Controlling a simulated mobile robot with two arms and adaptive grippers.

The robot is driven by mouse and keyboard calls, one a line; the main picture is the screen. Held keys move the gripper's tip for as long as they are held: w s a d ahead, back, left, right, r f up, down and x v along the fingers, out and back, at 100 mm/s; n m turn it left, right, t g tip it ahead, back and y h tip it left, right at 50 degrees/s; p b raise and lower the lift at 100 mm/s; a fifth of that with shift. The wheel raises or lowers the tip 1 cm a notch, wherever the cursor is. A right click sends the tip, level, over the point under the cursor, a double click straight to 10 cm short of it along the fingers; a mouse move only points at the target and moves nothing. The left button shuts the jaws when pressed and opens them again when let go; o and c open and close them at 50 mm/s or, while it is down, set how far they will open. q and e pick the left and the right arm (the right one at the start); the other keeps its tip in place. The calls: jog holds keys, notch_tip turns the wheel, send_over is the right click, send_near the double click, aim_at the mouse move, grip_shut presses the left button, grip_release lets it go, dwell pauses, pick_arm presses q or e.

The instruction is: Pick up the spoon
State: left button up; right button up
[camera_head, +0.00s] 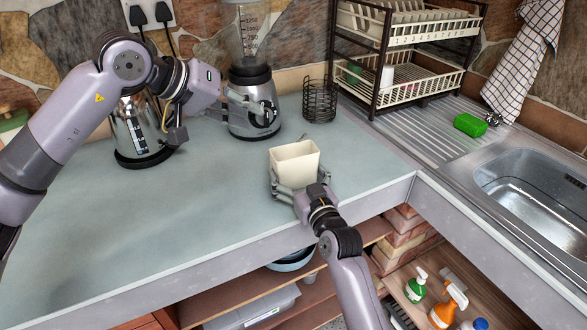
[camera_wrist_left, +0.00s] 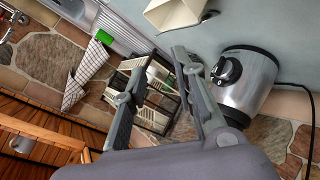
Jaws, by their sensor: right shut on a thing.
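My right gripper (camera_head: 297,180) is shut on a cream, open-topped square container (camera_head: 293,162), with one finger on each side, near the front of the grey-blue counter. The container stands upright, and its bottom is partly hidden by the gripper. It also shows at the top of the left wrist view (camera_wrist_left: 176,12). My left gripper (camera_head: 226,106) is beside the blender base, with nothing visible in it. In the left wrist view its two fingers (camera_wrist_left: 163,60) are apart.
A blender (camera_head: 254,108) stands behind my left gripper, with a metal kettle (camera_head: 138,130) to its left. A black wire holder (camera_head: 320,101) stands near the dish rack (camera_head: 405,85). A sink (camera_head: 535,195) and green sponge (camera_head: 470,125) are right. The counter's left front is clear.

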pick_arm(q)
jog(key=w+d+n+y, duration=0.3)
jog(key=d+n+y, duration=0.45)
jog(key=n, duration=1.45)
jog(key=w+d+f+n+h, duration=0.1)
jog(key=w+d+f, duration=0.3)
jog(key=f, duration=0.5)
jog(key=shift+w+f+g+h, duration=0.3)
jog(key=shift+w+f+h, duration=0.15)
jog(key=shift+w, duration=0.2)
jog(key=shift+d, duration=0.1)
jog(key=shift+c, duration=0.6)
grip_shut()
